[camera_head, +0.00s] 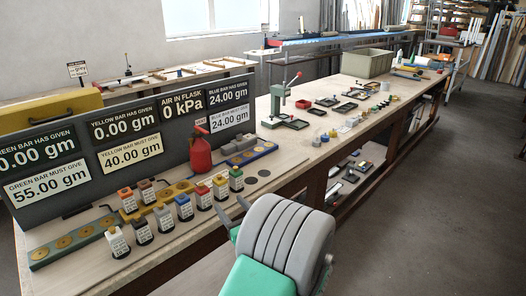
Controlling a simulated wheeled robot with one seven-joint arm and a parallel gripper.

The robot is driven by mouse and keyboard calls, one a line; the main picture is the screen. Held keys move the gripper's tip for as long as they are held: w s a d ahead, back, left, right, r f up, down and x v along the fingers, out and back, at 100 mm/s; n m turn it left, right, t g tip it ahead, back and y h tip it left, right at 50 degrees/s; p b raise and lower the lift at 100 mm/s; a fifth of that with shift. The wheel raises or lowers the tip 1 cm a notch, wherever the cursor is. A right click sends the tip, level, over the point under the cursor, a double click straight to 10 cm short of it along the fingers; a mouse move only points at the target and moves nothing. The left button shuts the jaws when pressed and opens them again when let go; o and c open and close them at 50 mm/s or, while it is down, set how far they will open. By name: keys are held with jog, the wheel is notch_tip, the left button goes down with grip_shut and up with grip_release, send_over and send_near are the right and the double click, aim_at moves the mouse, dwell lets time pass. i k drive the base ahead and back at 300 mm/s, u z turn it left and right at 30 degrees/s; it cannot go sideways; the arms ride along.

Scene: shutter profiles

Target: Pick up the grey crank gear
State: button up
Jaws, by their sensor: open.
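I cannot make out the grey crank gear for certain. Several small parts lie on the workbench (262,190) in the middle distance, right of the green hand press (283,105), and they are too small to tell apart. Some look grey or pale, others yellow or orange. My gripper (237,217) shows only in part at the bottom middle, with two dark fingers poking out left of my grey and green arm. It is open, in front of the bench's near edge and well apart from the small parts. My arm hides the rest of it.
Several small coloured labelled blocks (185,207) stand along the near left of the bench, before dark display boards (130,130). A red bottle (199,152) stands behind them. Black trays (328,101) and an olive crate (367,63) stand farther back. Open floor (440,200) lies right.

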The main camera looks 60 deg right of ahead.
aim_at(235, 146)
jog(key=z, duration=1.95)
